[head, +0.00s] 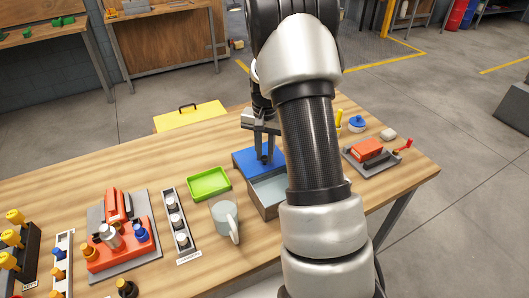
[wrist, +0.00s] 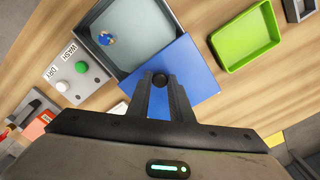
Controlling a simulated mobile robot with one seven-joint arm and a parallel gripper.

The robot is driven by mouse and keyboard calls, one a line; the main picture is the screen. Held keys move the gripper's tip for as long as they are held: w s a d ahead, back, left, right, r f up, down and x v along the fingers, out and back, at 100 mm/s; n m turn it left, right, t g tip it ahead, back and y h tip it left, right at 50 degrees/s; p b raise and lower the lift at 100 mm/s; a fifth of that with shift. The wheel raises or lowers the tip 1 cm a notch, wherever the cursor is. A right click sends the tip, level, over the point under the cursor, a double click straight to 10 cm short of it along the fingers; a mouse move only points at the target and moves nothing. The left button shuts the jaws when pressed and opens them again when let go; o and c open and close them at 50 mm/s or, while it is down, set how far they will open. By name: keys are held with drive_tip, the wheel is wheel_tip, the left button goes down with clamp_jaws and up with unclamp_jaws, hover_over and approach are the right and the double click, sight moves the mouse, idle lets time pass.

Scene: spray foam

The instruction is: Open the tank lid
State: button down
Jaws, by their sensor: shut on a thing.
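The tank (head: 262,207) is a grey box on the wooden table, and it also shows in the wrist view (wrist: 126,68). Its flat blue lid (head: 243,162) covers only the far part, so much of the pale interior is exposed. In the wrist view the blue lid (wrist: 203,70) sits across one end of the tank. My gripper (head: 265,152) points down over the lid, with its fingers shut on the small black knob (wrist: 160,80) on top of the lid. My arm hides the tank's right side in the head view.
A green tray (head: 209,184) and a clear mug (head: 224,215) stand left of the tank. A panel with white and green buttons (wrist: 75,76) is beside the tank. A blue-and-gold piece (wrist: 105,38) shows at the tank's corner. A yellow case (head: 190,117) lies beyond the table.

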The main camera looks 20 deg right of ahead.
sight(265, 157)
drive_tip(key=c, duration=1.6)
unclamp_jaws()
drive_tip(key=shift+o, duration=0.2)
wheel_tip(265, 157, up, 18)
drive_tip(key=shift+f, duration=0.2)
drive_tip(key=s+a+r+n+t+p, duration=0.1)
drive_tip(key=s+a+r+n+t, duration=0.15)
drive_tip(key=s+a+r, duration=0.45)
drive_tip(key=s+a+r+n+t+p, duration=0.1)
drive_tip(key=s+a+r+n, duration=0.25)
drive_tip(key=s, duration=0.65)
drive_tip(key=s+a+n+t, duration=0.2)
drive_tip(key=s+a, duration=0.2)
drive_tip(key=s, duration=0.4)
drive_tip(key=shift+f+n+p, duration=0.3)
drive_tip(key=shift+f+p, duration=0.1)
